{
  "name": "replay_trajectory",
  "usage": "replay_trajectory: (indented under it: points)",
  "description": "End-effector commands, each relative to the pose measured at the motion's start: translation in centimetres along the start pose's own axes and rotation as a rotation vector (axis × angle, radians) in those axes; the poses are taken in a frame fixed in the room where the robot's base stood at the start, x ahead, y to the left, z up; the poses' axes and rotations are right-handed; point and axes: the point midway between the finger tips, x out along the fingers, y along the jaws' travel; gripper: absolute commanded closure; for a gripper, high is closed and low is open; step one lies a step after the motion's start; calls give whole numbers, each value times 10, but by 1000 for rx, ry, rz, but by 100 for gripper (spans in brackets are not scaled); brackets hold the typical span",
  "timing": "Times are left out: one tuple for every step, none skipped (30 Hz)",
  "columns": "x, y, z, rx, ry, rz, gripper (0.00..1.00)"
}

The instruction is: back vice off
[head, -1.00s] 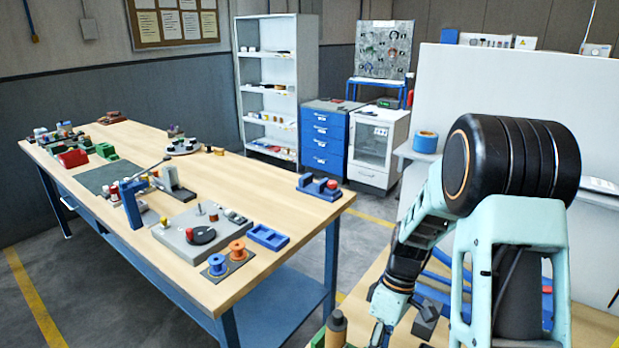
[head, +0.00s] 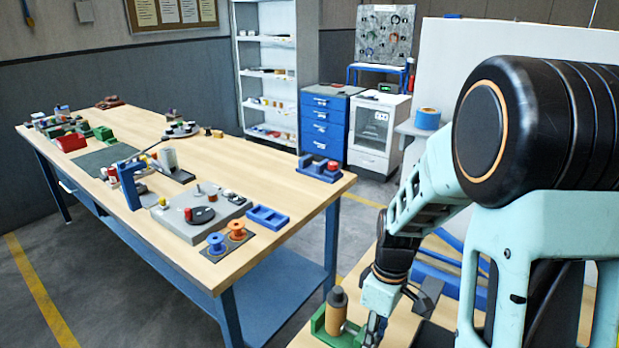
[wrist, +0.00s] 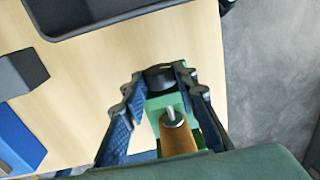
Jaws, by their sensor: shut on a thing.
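The green vice (head: 320,322) stands on the near wooden bench at the bottom of the head view. A tan cylinder with a dark top (head: 337,312) stands upright at it. In the wrist view the green vice body (wrist: 165,102) shows beside a tan cylinder (wrist: 177,138) with a metal pin. My gripper (wrist: 160,74) has its fingers on both sides of a black knob (wrist: 159,80) at the vice's end and is shut on it.
A grey tray (wrist: 85,22) and a blue block (wrist: 18,140) lie left of the gripper in the wrist view. The bench edge is close on the right. A long workbench (head: 240,150) with several fixtures and spools stands left in the head view.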

Motion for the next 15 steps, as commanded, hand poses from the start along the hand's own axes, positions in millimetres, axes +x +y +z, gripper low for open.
replay_trajectory:
  points:
    - [3,-1,0,-3,1,26,89]
    - [2,-1,0,-3,0,38,89]
    - [2,-2,0,-3,1,50,89]
    - [2,-2,0,-2,2,56,89]
    - [1,-2,0,0,2,60,89]
    - [1,-1,0,0,2,63,89]
    - [0,-1,0,1,2,63,89]
    - [0,-1,0,1,2,63,89]
    - [0,-1,0,1,2,63,89]
    - [0,-1,0,1,2,62,89]
    - [0,-1,0,1,2,62,89]
    - [0,-1,0,1,2,62,89]
    - [0,-1,0,1,2,64,89]
    - [1,-2,0,0,1,70,89]
    - [2,-2,0,-3,0,83,89]
